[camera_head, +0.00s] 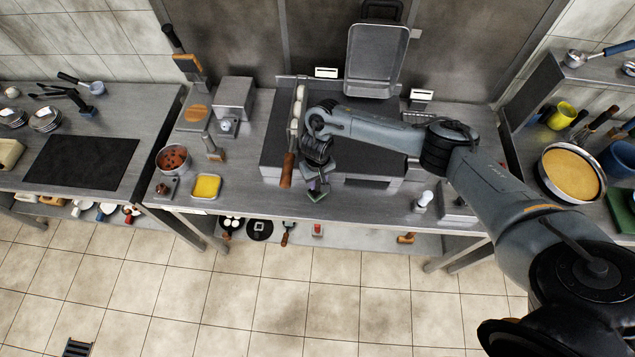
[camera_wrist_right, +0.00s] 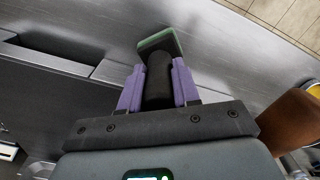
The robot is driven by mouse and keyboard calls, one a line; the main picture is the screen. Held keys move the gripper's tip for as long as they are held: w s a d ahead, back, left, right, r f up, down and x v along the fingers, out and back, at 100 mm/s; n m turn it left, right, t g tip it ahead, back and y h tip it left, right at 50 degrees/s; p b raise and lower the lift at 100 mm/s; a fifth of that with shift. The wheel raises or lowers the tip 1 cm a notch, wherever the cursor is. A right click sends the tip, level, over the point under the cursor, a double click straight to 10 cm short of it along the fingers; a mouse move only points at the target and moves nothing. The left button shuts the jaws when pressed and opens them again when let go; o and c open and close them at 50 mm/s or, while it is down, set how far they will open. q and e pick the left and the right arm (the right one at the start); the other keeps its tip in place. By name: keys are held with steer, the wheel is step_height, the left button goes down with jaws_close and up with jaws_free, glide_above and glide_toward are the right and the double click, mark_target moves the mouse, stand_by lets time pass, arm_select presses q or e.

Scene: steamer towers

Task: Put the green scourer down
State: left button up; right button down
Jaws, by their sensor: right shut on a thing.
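The green scourer (camera_head: 317,196) has a green pad and a black grip block. It is at the front strip of the steel counter, in front of the dark cooking unit. My right gripper (camera_head: 318,184) points down over it. In the right wrist view, the purple fingers of my right gripper (camera_wrist_right: 158,84) are shut on the black block, with the green pad (camera_wrist_right: 157,40) beyond the fingertips. I cannot tell whether the pad touches the counter. My left gripper is not in view.
The steel counter (camera_head: 375,210) has bare room right of the scourer. A wooden handle (camera_head: 287,170) stands close left of my gripper. A yellow-filled tray (camera_head: 206,187) and a pot of red food (camera_head: 173,159) lie farther left. A white-topped item (camera_head: 424,198) stands right.

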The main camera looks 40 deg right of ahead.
steer(key=shift+f, duration=0.9)
steer(key=shift+f, duration=0.15)
steer(key=c, duration=0.8)
jaws_free()
step_height(320, 180, up, 11)
steer(key=p, duration=0.3)
steer(key=shift+w, duration=0.1)
steer(key=shift+r, duration=0.7)
